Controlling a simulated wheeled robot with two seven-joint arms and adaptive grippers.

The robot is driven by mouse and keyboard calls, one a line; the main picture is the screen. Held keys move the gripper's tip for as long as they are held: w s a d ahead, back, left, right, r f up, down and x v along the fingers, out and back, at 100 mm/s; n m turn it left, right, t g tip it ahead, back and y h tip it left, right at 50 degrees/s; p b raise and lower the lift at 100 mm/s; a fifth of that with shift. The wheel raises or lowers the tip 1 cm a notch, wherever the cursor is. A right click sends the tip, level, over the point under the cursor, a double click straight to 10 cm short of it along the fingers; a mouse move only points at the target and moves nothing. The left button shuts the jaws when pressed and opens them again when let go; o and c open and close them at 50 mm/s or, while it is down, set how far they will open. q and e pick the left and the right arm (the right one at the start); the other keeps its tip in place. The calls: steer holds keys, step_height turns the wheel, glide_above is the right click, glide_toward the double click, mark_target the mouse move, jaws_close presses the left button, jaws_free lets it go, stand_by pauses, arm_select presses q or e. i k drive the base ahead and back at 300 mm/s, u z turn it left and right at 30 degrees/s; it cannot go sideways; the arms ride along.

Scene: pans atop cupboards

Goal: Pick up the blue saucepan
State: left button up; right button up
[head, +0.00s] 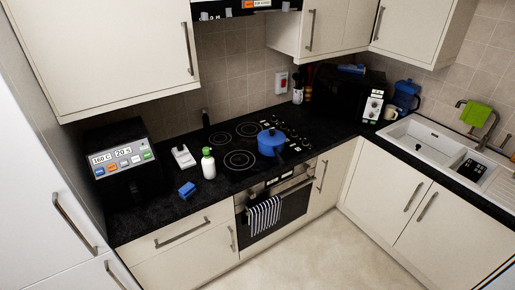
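The blue saucepan (270,140) stands upright on the right part of the black hob (225,143), with its lid or top facing up. Its dark handle appears to point toward the front edge of the counter, though it is hard to make out against the black surface. Neither of my grippers shows in the head view, so nothing is seen touching the saucepan.
A white bottle with a green cap (208,164) and a blue sponge (187,190) stand left of the hob. An air fryer (122,160) is further left. A microwave (345,95) is at the back corner, and wall cupboards (115,50) overhang the counter. The floor (330,255) is clear.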

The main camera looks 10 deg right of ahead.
mark_target(276, 150)
steer(key=u, duration=0.5)
steer(key=i, duration=1.3)
steer(key=z, duration=0.35)
